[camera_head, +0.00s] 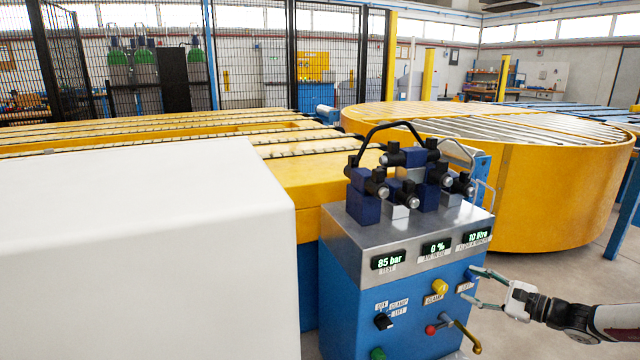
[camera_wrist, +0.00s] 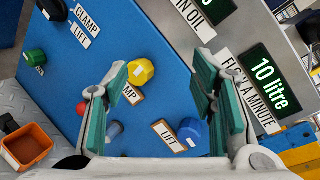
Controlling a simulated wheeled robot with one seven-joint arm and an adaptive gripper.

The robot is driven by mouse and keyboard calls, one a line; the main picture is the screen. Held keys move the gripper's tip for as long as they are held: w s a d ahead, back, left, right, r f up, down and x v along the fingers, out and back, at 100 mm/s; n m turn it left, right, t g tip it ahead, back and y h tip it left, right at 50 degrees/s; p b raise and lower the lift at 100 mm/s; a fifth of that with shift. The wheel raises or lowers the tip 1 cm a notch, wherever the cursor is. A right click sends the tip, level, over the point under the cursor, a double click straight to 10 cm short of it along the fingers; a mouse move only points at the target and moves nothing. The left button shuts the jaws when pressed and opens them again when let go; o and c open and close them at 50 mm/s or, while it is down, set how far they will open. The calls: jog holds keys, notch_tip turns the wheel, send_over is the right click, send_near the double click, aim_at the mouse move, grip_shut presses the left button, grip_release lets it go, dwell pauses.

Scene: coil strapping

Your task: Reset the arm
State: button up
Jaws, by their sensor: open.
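My gripper (camera_head: 476,288) is at the right end of a blue control cabinet (camera_head: 345,282) in the head view. In the wrist view my gripper (camera_wrist: 160,105) faces the blue panel (camera_wrist: 165,35), with the yellow knob (camera_wrist: 141,72) beside the left finger and the blue knob (camera_wrist: 189,130) labelled LIFT between the fingers. I cannot tell whether a finger touches the panel. My arm (camera_head: 570,318) reaches in from the right edge of the head view.
The panel also carries a black selector (camera_head: 383,321), a red knob (camera_head: 431,330) and a yellow lever (camera_head: 467,336). Valves (camera_head: 410,175) stand on the cabinet top. A large white block (camera_head: 140,250) fills the left. A round yellow conveyor (camera_head: 545,195) lies behind. An orange bin (camera_wrist: 27,145) is near the panel.

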jog(key=s+a+r+n+g+y, duration=0.1)
jog(key=s+a+r+n+g, duration=0.25)
jog(key=a, duration=0.35)
jog(key=s+a+r+n+g, duration=0.2)
jog(key=a+r+n+g, duration=0.2)
jog(key=a, duration=0.3)
jog(key=s+a+r+n+g+h, duration=0.45)
jog(key=s+a+r, duration=0.35)
jog(key=s+a, duration=0.25)
jog(key=s+r+n+h, duration=0.3)
jog(key=s+h, duration=0.1)
jog(key=s, duration=1.3)
jog(key=s+r+n+h, duration=0.3)
jog(key=s+r+n, duration=0.1)
jog(key=s, duration=1.3)
notch_tip(320, 180, up, 30)
jog(key=d+t+p, duration=0.1)
jog(key=t+p, duration=0.2)
jog(key=p, duration=2.5)
jog(key=shift+d+t+p, duration=0.15)
jog(key=shift+t+p, duration=0.15)
